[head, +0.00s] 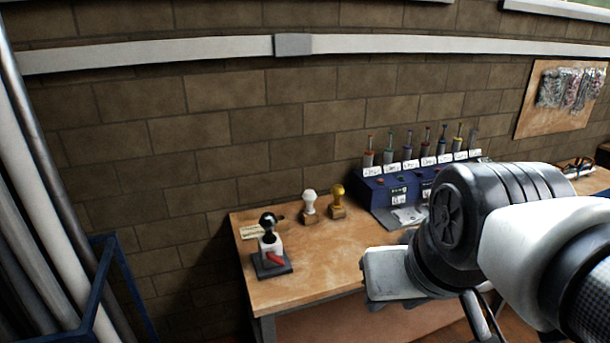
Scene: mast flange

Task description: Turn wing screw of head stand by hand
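On the left end of the wooden workbench (315,267) is a small stand (271,263) with a dark square base, a white block, a black ball on top and a red lever-like part (274,258) low at its front. It looks like the head stand; I cannot make out for sure whether the red part is the wing screw. My arm comes in from the right. The pale block at its end, my gripper (392,274), is over the bench's front edge, right of the stand and apart from it. Its fingers cannot be made out.
A white-topped piece (310,203) and a yellow-topped piece (337,203) stand behind, right of the stand. A blue rack (375,190) with several screwdriver-like tools is at the back. A blue frame (118,275) is left of the bench. Bare bench lies between stand and gripper.

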